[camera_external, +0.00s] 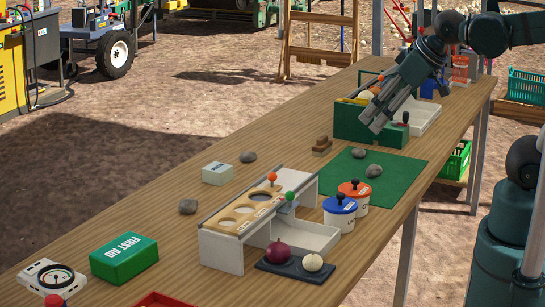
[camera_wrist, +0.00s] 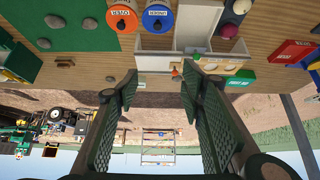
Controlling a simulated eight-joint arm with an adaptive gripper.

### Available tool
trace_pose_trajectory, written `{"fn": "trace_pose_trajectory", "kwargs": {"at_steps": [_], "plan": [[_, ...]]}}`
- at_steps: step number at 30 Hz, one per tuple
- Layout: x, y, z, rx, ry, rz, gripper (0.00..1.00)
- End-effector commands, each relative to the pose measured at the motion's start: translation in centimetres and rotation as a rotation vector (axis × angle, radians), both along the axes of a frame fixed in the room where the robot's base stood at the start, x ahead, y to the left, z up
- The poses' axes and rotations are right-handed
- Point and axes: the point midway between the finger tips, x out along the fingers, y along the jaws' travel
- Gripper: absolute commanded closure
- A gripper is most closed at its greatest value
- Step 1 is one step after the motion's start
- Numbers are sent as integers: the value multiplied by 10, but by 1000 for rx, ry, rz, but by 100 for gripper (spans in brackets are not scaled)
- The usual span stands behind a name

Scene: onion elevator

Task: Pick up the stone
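Several grey stones lie on the table. Two stones, one nearer (camera_external: 374,170) and one farther (camera_external: 358,152), rest on the green mat (camera_external: 403,170). Another stone (camera_external: 248,156) lies beside a pale box, and one (camera_external: 187,206) lies left of the slotted wooden rack. Two stones also show at the upper left of the wrist view (camera_wrist: 54,22) (camera_wrist: 44,43). My gripper (camera_external: 371,122) is over the far part of the table, above and beyond the mat, by the green crate. In the wrist view my gripper (camera_wrist: 158,70) is open, with nothing between its fingers.
The green crate (camera_external: 350,127) stands beneath my gripper. Blue and orange lidded pots (camera_external: 340,212) (camera_external: 354,194) stand at the mat's near edge. The slotted rack (camera_external: 224,247), a first aid box (camera_external: 124,258) and a dark tray with onions (camera_external: 274,267) are nearer. The left mid-table is mostly clear.

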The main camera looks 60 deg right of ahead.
Motion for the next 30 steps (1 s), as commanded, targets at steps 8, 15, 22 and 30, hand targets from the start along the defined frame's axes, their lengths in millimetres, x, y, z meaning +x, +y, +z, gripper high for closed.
{"fn": "trace_pose_trajectory", "kwargs": {"at_steps": [8, 15, 22, 30], "plan": [[0, 0, 0, 1, 0, -1, 51], [2, 0, 1, -3, 3, 4, 51], [18, 2, 10, -21, 22, 34, 51], [52, 6, 26, -61, 68, 104, 51]]}}
